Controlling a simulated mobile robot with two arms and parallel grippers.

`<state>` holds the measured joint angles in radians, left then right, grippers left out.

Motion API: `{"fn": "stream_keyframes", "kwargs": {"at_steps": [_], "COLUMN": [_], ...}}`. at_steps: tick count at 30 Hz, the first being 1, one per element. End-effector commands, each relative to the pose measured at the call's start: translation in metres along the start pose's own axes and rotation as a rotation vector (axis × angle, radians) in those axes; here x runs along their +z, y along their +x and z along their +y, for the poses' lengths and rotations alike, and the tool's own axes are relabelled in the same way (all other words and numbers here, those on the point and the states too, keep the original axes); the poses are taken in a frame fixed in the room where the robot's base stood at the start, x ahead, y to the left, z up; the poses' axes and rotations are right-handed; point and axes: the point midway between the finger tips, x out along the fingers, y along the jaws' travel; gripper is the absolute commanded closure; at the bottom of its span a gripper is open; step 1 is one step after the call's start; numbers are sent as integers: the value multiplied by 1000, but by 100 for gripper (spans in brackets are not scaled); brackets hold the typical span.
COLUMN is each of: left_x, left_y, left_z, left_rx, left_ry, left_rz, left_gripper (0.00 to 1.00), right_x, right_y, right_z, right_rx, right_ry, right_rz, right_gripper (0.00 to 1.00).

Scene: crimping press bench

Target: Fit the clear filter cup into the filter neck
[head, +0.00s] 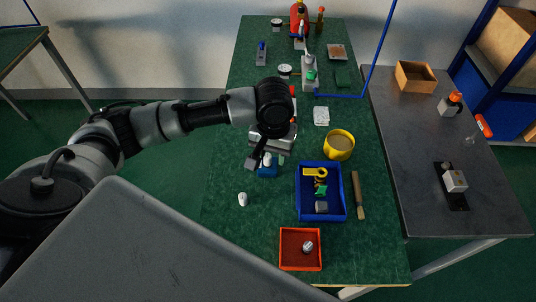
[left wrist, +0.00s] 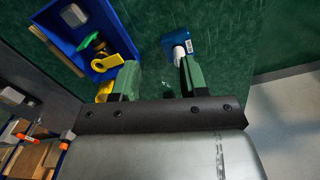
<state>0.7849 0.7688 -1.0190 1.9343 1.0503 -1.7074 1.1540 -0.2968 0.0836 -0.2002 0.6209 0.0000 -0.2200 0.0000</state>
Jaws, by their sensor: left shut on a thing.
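My left gripper (head: 268,158) hangs over the green bench in the head view, near a small blue block with a white top (head: 267,171). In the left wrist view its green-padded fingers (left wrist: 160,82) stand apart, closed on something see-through. Only faint glints (left wrist: 166,94) show between the pads; I take this for the clear filter cup, its outline too faint to trace. The blue block with a white top and label (left wrist: 178,46) lies beyond the right finger. I cannot tell which part is the filter neck. My right gripper is not in view.
A blue bin (head: 300,207) with several parts, a yellow cup (head: 339,145) and a wooden-handled tool (head: 358,195) stand right of the gripper. A red tray (head: 284,262) is near the front edge. Bottles and small devices crowd the far end. The bench's left front is mostly clear.

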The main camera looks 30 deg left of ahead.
Motion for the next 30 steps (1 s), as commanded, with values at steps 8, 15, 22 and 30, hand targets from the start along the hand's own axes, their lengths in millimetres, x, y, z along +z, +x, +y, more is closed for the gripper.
{"fn": "stream_keyframes", "kwargs": {"at_steps": [8, 15, 22, 30], "left_x": [-44, -58, -61, -60], "left_y": [4, 22, 28, 27], "left_z": [-14, -28, -32, -32], "left_rx": [-3, -3, -2, -2], "left_ry": [-172, -254, -270, -269], "left_rz": [-6, -4, 1, 0], "left_gripper": [80, 80, 80, 80], "right_x": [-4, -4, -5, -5], "right_y": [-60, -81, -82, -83], "right_z": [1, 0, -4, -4], "right_rx": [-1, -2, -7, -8], "right_ry": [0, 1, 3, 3], "right_rz": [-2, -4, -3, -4], "right_gripper": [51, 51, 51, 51]}}
